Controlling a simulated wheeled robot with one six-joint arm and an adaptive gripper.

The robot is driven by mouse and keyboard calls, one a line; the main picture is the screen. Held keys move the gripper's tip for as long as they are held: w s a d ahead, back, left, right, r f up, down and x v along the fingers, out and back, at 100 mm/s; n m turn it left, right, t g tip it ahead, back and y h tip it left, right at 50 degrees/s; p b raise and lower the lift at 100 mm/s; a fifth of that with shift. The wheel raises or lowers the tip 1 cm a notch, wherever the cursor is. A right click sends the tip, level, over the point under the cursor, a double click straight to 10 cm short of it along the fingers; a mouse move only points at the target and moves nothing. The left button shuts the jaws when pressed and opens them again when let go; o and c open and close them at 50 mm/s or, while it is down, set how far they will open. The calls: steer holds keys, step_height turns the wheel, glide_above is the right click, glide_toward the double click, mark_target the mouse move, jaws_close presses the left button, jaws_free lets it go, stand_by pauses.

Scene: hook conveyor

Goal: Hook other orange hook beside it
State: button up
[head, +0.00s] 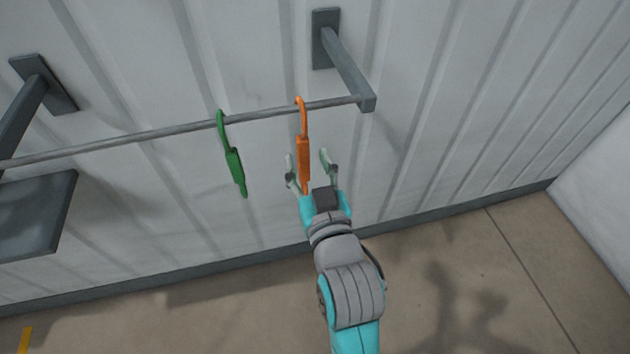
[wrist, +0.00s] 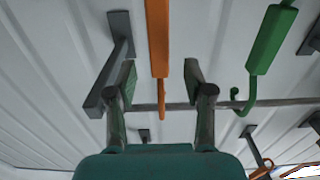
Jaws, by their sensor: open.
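An orange hook (head: 303,160) hangs from the metal rail by its curved top, near the rail's right end. It also shows in the wrist view (wrist: 158,40). My gripper (head: 307,160) is open, with one finger on each side of the orange hook's body; the wrist view also shows the spread fingers (wrist: 160,78). Both fingers look apart from the hook. A green hook (head: 234,165) hangs on the same rail to the left; it also shows in the wrist view (wrist: 265,45). A small orange item (wrist: 262,166) shows at the wrist view's lower right, too small to identify.
The rail (head: 150,133) runs along the corrugated wall, held by a right bracket (head: 345,68) and a left bracket (head: 25,105). A grey plate (head: 35,220) juts out at the left. The floor (head: 450,290) below is clear apart from a yellow mark (head: 24,341).

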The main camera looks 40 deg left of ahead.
mark_target(304, 151)
steer(key=shift+x, duration=2.25)
jaws_close()
